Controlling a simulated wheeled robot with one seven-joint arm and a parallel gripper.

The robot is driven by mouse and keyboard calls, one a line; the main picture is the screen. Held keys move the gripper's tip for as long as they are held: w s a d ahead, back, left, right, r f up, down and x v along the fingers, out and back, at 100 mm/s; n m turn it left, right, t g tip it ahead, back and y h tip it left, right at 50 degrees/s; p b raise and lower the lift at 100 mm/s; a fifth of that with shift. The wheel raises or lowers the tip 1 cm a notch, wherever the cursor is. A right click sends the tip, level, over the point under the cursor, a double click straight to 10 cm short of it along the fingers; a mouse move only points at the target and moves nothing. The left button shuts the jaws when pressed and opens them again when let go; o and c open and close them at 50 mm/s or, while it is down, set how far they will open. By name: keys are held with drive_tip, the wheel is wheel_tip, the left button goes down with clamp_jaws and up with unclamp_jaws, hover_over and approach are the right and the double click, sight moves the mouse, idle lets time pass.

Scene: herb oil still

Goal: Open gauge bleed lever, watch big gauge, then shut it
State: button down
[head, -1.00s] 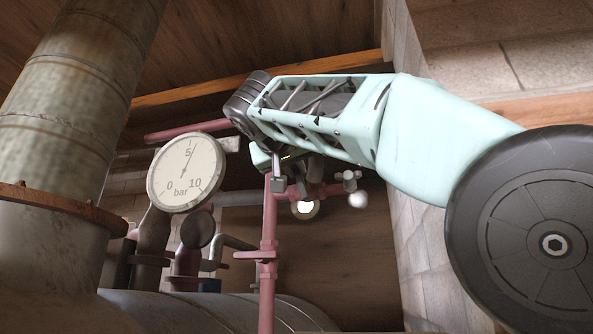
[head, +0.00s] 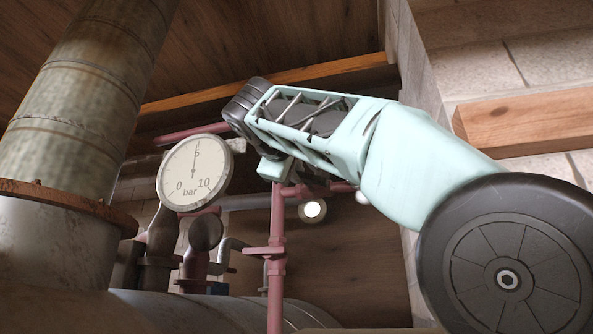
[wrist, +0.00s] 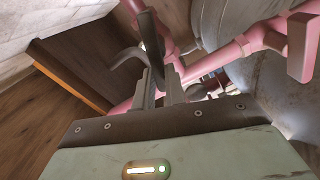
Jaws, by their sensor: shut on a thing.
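The big gauge (head: 195,172) has a round white face marked 0, 5, 10 and bar. Its dark needle points up, close to the 5. My gripper (wrist: 160,88) shows in the wrist view with its two fingers close together. They are shut on a dark grey bar, which I take to be the gauge bleed lever (wrist: 152,38), reaching up past the fingertips beside pink pipework. In the head view my arm hides the fingertips and the lever.
A pink pipe (head: 277,255) rises below my arm. A small round bright disc (head: 313,211) is right of it. A large rusty-flanged column (head: 70,130) stands left, above a grey vessel (head: 180,310). A stone wall and wooden beam (head: 525,127) are at the right.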

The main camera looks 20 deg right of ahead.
drive_tip(key=shift+a+f+n, duration=0.1)
drive_tip(key=shift+f+n, duration=0.15)
drive_tip(key=shift+n, duration=1.25)
drive_tip(key=c, duration=1.5)
unclamp_jaws()
drive_tip(key=shift+o, duration=0.2)
drive_tip(key=b+v, duration=0.3)
drive_tip(key=v, duration=1.4)
drive_tip(key=shift+s+a, duration=0.15)
